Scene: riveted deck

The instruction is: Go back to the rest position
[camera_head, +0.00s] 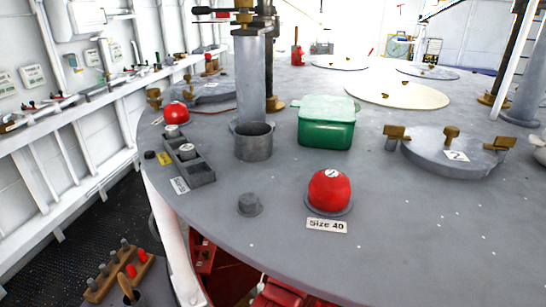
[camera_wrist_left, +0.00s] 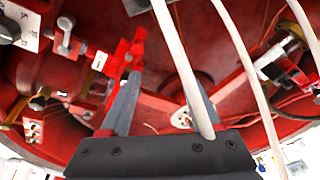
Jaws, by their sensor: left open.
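My left gripper (camera_wrist_left: 162,80) shows in the left wrist view, with its two dark fingers spread apart. It is open, and nothing is held between the fingers. Pale pipes or hoses (camera_wrist_left: 240,50) cross the view at and beside the right finger. Red machinery with valves and fittings (camera_wrist_left: 90,80) lies beyond. Neither gripper can be made out in the head view, and my right gripper is in neither view.
The round grey deck (camera_head: 430,235) carries a red dome (camera_head: 329,188) by a "Size 40" label, a green box (camera_head: 326,125), a grey cup (camera_head: 252,143), a slotted tray (camera_head: 203,173) and a hatch marked 2 (camera_head: 425,152). The deck's front right is mostly clear.

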